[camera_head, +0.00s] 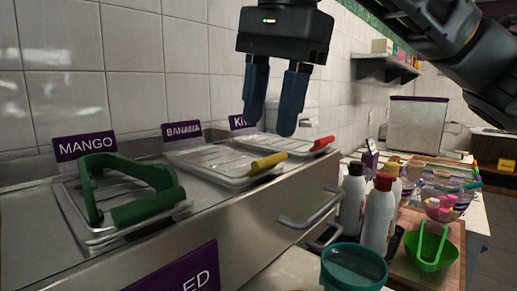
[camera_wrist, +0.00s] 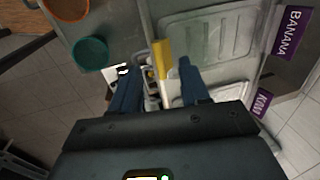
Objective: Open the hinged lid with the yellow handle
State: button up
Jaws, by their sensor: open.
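I cannot tell that the fingers touch the handle.
A green-handled lid (camera_head: 145,212) by the MANGO sign (camera_head: 84,146) is at left, and a red-handled lid (camera_head: 322,144) sits just beyond the yellow one. A teal bowl (camera_head: 353,268), bottles (camera_head: 379,215) and a green bowl (camera_head: 431,249) stand at right. The tiled wall (camera_head: 120,70) is behind.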

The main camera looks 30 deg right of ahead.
aim_at(263, 159)
jog(key=shift+w+a+f+p, duration=0.1)
jog(key=shift+w+f, duration=0.1)
jog(key=shift+f, duration=0.75)
jog(key=shift+w+a+f+p, duration=0.1)
jog(key=shift+w+f+p, duration=0.05)
jog(key=shift+f, duration=0.85)
jog(key=shift+w+a+f+p, duration=0.1)
jog(key=shift+w+f, duration=0.1)
jog(key=shift+f, duration=0.75)
jog(key=shift+d, duration=0.1)
grip_shut()
